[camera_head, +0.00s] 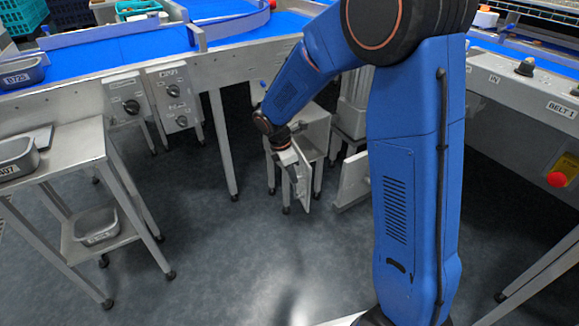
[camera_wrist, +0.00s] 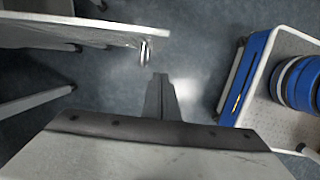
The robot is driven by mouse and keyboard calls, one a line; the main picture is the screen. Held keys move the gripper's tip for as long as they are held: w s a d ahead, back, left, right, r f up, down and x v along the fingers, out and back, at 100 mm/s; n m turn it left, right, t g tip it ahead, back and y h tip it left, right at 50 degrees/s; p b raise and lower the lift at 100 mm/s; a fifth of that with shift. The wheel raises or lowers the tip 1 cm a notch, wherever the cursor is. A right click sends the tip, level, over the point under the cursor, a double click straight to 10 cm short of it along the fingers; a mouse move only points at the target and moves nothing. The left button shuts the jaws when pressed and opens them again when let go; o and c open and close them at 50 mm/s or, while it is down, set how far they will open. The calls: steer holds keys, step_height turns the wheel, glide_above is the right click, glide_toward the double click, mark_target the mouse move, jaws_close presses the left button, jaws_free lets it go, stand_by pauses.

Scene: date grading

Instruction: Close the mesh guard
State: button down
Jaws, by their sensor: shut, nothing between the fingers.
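I cannot pick out any mesh on the guard. A pale upright panel (camera_head: 303,183) stands at an angle beside my gripper in the head view, in front of a grey housing (camera_head: 313,128); it may be the guard standing open. In the wrist view, a pale panel (camera_wrist: 65,33) at upper left carries a short metal handle (camera_wrist: 146,53). My gripper (camera_wrist: 161,82) is shut and empty, below and slightly right of that handle, with a gap between them. In the head view the fingertips are hard to make out against the panel.
Another pale panel (camera_head: 353,178) stands low to the right of the housing. Conveyor legs (camera_head: 222,140) and control boxes (camera_head: 174,95) are to the left. A steel table (camera_head: 75,140) stands at far left. The floor (camera_head: 240,255) in front is clear.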

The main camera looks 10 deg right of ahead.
mark_target(304, 174)
steer(key=d, duration=0.4)
steer(key=shift+w+d+f, duration=0.1)
steer(key=shift+w+f, duration=0.1)
steer(key=shift+f, duration=0.2)
steer(key=shift+d, duration=0.1)
